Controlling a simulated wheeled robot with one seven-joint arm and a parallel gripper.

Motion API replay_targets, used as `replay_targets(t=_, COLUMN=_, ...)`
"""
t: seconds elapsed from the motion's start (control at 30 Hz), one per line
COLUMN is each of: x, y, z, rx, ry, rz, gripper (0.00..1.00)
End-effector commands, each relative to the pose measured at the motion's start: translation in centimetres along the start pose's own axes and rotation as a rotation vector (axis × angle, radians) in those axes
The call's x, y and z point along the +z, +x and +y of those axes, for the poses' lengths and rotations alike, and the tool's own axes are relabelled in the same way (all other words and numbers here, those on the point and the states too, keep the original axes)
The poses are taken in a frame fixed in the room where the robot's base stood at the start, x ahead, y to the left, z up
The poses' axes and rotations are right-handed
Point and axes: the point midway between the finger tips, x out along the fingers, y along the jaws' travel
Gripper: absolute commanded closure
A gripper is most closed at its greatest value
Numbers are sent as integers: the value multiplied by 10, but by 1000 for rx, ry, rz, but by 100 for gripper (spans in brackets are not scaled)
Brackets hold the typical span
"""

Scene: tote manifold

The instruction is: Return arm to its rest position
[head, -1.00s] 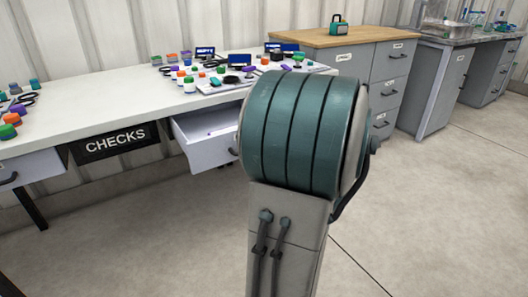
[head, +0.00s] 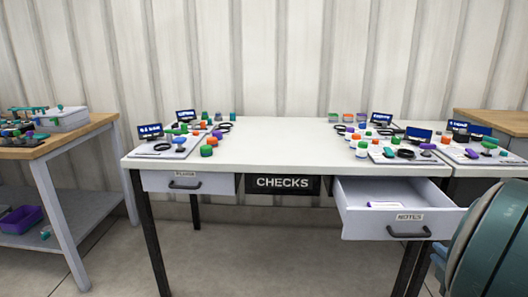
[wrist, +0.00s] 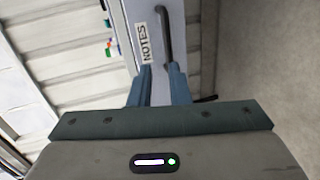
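My gripper (wrist: 160,78) shows in the wrist view with its two blue-grey fingers apart and nothing between them. The front of the notes drawer (wrist: 140,14) and its dark handle (wrist: 165,33) lie beyond the fingertips; I see no contact. In the head view the notes drawer (head: 362,222) is pulled out from the right side of the white table, with a small white and purple item (head: 386,205) inside. My teal arm joint (head: 490,245) fills the lower right corner of the head view. My gripper is outside the head view.
The white table (head: 275,140) carries bottles, jars and small displays at both ends; its middle is clear. The left drawer (head: 184,182) is shut beside the checks sign (head: 283,184). A wooden-topped bench (head: 75,140) stands left, another wooden top (head: 495,121) right.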

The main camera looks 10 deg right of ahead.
Motion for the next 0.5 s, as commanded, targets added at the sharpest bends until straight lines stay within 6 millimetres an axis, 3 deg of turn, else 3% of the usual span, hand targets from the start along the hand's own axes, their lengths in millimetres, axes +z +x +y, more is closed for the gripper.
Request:
replay_targets(t=0.03, x=-8, y=1, z=26, rx=-12, ry=25, rz=-16, gripper=84)
replay_targets(t=0.2, x=-34, y=5, z=80, rx=-86, ry=196, rz=-126, gripper=84)
replay_targets(t=0.5, x=-101, y=-18, z=148, rx=-249, ry=570, rz=-306, gripper=84)
